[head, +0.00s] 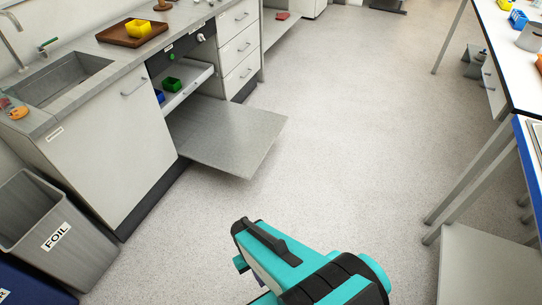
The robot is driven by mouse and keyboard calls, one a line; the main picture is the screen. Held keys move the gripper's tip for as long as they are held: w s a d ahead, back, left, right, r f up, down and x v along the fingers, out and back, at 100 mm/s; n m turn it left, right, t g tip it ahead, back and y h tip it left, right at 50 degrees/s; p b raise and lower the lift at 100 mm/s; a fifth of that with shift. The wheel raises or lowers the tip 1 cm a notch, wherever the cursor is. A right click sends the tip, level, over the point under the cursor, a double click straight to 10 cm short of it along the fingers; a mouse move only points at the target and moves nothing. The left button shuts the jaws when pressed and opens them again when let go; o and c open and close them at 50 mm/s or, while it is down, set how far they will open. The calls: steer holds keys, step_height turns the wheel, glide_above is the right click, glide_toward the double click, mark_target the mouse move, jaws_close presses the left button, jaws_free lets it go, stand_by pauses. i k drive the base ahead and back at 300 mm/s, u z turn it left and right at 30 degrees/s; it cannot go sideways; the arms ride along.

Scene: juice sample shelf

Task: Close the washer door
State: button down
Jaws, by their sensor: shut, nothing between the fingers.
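The washer door (228,132) is a flat grey panel, folded down and open. It sticks out from the counter front over the floor, about level. Above it a pale washer rack (200,88) is partly out of the dark opening, with a green cup (172,84) and a blue cup (159,96) in it. The washer's dark control strip (182,47) is under the counter. My teal and black arm is at the bottom of the head view, apart from the door with floor between. My gripper's fingers do not show.
A grey FOIL bin (50,235) stands at the left below the sink (62,80). A brown tray (132,33) with a yellow cup is on the counter. A table with metal legs (470,180) is at the right. The middle floor (345,120) is clear.

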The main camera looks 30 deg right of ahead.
mark_target(235, 138)
steer(key=i, duration=0.9)
steer(key=u, duration=0.05)
